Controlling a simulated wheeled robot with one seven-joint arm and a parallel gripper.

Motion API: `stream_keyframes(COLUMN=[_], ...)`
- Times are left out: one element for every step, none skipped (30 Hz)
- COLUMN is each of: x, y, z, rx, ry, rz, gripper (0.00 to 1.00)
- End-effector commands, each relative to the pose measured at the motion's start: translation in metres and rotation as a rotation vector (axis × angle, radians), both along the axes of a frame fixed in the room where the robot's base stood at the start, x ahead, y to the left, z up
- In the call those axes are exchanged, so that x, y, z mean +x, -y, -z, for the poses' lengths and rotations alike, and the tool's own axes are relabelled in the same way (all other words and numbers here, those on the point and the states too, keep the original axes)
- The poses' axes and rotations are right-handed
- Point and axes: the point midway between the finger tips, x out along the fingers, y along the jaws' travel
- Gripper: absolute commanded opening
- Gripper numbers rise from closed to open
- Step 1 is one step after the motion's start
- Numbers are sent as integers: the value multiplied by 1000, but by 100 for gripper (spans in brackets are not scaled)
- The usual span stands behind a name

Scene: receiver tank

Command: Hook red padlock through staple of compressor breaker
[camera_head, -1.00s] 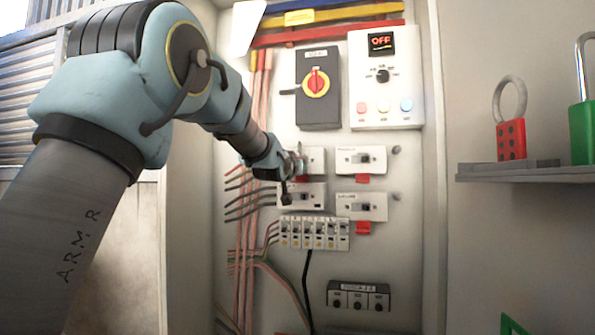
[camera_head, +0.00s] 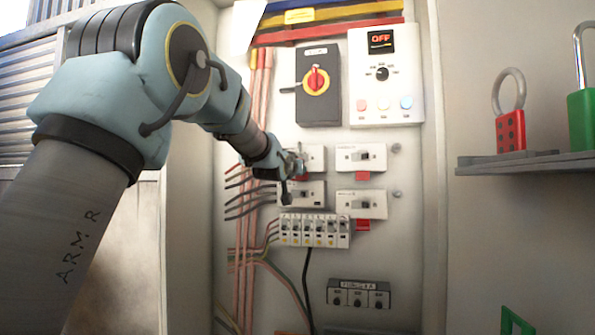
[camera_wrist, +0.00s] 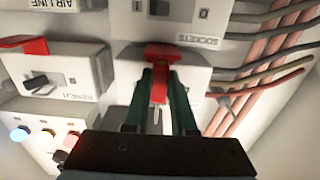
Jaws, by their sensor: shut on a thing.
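My gripper (camera_wrist: 160,78) has two dark green fingers, shut on a red piece that I take for the red padlock (camera_wrist: 159,92). A thin silvery part shows between the fingers below it. A wider red piece at the fingertips, against the breaker behind, may be its staple; I cannot tell where padlock and staple part, or whether the shackle is through. In the head view, my gripper (camera_head: 292,164) is at the upper left breaker (camera_head: 315,158), probably the compressor one. Its label is hidden. A small red patch shows just under the gripper.
Other breakers stand close by: BENCH (camera_wrist: 60,80) with a red staple (camera_wrist: 22,44), and SOCKETS (camera_wrist: 190,18). Wires (camera_head: 248,195) run along the left. A shelf (camera_head: 530,164) at right holds a red hasp (camera_head: 510,132) and a green padlock (camera_head: 582,125).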

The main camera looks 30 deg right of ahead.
Motion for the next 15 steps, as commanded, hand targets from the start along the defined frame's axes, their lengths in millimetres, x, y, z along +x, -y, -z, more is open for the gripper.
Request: stream_keyframes(x=[0, 0, 0, 0, 0, 0, 0, 0, 0, 0, 0, 0, 0, 0, 0], y=[-1, -1, -1, -1, -1, -1, -1, -1, -1, -1, -1, -1, -1, 0, -1], z=[1, 1, 2, 2, 3, 3, 4, 4, 5, 5, 6, 6, 7, 7, 7], rx=[-1, -1, -1, -1, -1, -1, -1, -1, -1, -1, -1, -1, -1, -1, -1], ry=[1, 1, 1, 1, 1, 1, 1, 1, 1, 1, 1, 1, 1, 1, 1], rz=[-1, -1, -1, -1, -1, -1, -1, -1, -1, -1, -1, -1, -1, -1, -1], gripper=[0, 0, 0, 0, 0, 0, 0, 0, 0, 0, 0, 0, 0, 0, 0])
